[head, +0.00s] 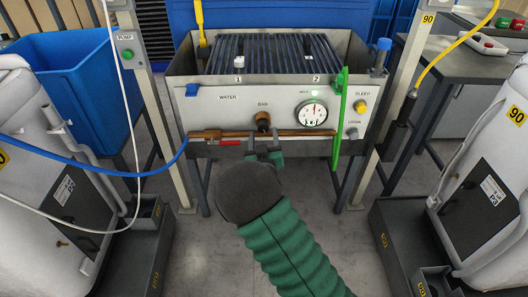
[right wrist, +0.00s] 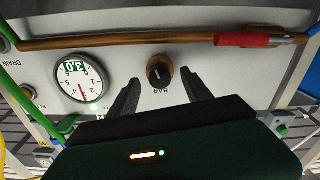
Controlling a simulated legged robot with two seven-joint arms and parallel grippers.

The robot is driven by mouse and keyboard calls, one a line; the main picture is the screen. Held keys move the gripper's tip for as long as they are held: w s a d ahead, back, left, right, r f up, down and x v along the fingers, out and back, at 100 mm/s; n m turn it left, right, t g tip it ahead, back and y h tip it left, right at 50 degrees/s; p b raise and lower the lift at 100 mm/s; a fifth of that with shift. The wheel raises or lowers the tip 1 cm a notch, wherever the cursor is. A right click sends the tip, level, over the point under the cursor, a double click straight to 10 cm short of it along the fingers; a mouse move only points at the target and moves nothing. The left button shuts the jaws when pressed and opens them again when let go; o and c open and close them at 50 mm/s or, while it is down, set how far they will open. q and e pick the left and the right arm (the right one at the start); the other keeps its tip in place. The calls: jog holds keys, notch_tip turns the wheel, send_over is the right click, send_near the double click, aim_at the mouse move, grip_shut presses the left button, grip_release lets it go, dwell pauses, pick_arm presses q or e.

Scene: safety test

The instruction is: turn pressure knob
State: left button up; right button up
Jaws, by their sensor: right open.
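The pressure knob (head: 263,121), marked BAR, is a dark knob on a brass-coloured base on the pale panel front. In the right wrist view, which is upside down, the knob (right wrist: 159,73) shows with a pale mark on its face. My right gripper (head: 264,155) is in front of and slightly below the knob in the head view. In the right wrist view its two dark fingers (right wrist: 162,82) are spread apart, with the knob between and beyond their tips, apparently untouched. The round gauge (head: 314,113), also in the right wrist view (right wrist: 78,78), has a red needle. My left gripper is not in view.
A copper pipe (head: 300,132) with a red sleeve (head: 230,143) runs below the knob. A green upright bar (head: 339,115) stands right of the gauge. A yellow BLEED knob (head: 360,106) is farther right. White tanks flank the panel, and a blue hose (head: 110,172) crosses at left.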

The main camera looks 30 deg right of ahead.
jog(key=p+v, duration=0.3)
jog(key=v, duration=1.1)
jog(key=shift+w+f, duration=0.1)
jog(key=shift+f, duration=0.05)
